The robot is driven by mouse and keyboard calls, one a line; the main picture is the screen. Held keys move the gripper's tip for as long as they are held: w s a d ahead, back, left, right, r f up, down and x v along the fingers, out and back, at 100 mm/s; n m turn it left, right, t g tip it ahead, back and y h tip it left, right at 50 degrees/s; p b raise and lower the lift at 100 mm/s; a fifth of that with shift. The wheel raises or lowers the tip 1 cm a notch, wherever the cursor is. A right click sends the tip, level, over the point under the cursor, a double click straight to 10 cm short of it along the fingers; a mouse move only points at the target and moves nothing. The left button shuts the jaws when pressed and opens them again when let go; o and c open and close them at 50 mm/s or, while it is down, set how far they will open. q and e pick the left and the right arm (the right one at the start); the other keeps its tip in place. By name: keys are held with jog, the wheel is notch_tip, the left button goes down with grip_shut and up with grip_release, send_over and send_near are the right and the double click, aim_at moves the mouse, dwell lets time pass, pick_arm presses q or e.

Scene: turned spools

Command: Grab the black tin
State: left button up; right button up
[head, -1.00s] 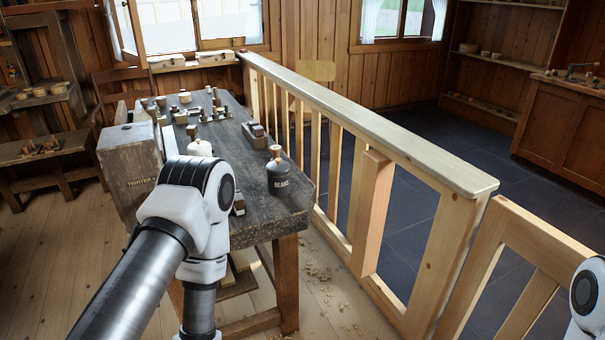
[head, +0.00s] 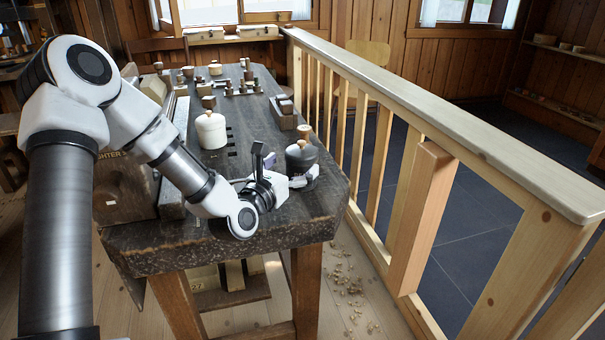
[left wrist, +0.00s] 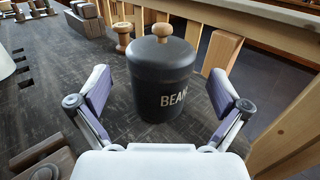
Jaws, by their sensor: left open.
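The black tin (head: 301,158) stands upright on the dark workbench (head: 270,228) near its right edge. It has a round wooden knob on its lid. In the left wrist view the tin (left wrist: 160,85) shows white lettering that starts "BEAN". My left gripper (left wrist: 159,97) is open, with one finger to each side of the tin's front and no visible contact. In the head view the left gripper (head: 297,180) is low over the bench, just in front of the tin, and hides its lower part. My right gripper is not in view.
A white tin (head: 211,131) with a wooden knob stands left of the black tin. A wooden spool (left wrist: 123,37) stands behind the black tin. A wooden railing (head: 430,160) runs along the bench's right side. Several small turned pieces stand farther back.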

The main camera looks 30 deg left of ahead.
pick_arm(q)
jog(key=w, duration=0.3)
jog(key=shift+w+a+f, duration=0.1)
jog(key=shift+w+f, duration=0.15)
jog(key=shift+w, duration=0.15)
jog(key=shift+s+r, duration=0.1)
jog(key=shift+s, duration=0.1)
jog(key=shift+c, duration=0.4)
jog(key=c, duration=1.2)
jog(key=shift+o, duration=0.2)
jog(key=shift+w+r, duration=0.1)
